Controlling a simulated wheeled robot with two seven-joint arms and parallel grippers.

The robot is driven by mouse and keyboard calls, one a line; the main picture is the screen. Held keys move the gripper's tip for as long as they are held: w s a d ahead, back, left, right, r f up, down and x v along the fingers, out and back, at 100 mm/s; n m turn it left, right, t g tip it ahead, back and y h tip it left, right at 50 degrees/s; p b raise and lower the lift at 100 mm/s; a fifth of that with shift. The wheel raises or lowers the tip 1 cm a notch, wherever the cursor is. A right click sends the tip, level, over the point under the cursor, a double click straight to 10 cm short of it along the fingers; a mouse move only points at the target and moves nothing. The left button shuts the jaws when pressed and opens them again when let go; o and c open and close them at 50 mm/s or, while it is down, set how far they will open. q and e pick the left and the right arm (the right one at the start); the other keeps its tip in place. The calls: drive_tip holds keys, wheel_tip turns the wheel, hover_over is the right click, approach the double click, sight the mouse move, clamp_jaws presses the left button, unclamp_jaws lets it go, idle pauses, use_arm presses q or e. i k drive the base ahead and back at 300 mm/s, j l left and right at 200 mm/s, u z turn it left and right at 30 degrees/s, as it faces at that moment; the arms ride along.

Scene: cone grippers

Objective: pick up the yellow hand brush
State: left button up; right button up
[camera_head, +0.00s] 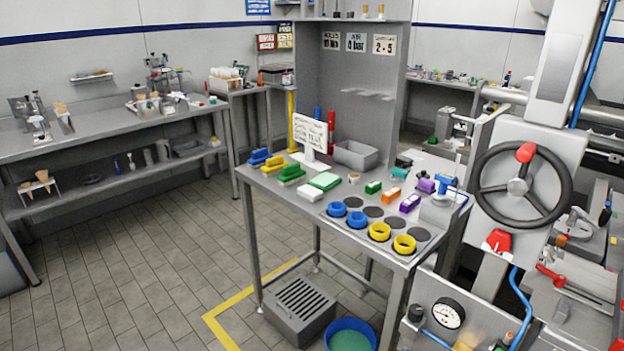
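The yellow hand brush (273,161) lies at the left rear of the grey metal table (262,184). It sits between a blue hand brush (259,155) behind it and a green hand brush (291,174) in front of it, close to both. Whether it touches them is too small to tell. Neither of my grippers is in view.
A white sign (311,133) stands just right of the brushes. A white block (310,192), a green pad (325,181), a grey bin (356,154) and blue and yellow rings share the table. A handwheel machine (523,184) stands at right. Tiled floor (140,260) is open at left.

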sight(274, 166)
drive_tip(key=i+j+z, duration=0.3)
drive_tip(key=i+j, duration=0.25)
drive_tip(key=i, duration=0.3)
drive_tip(key=i+j+z, duration=0.25)
drive_tip(key=i+j, duration=0.45)
drive_tip(key=i, duration=0.05)
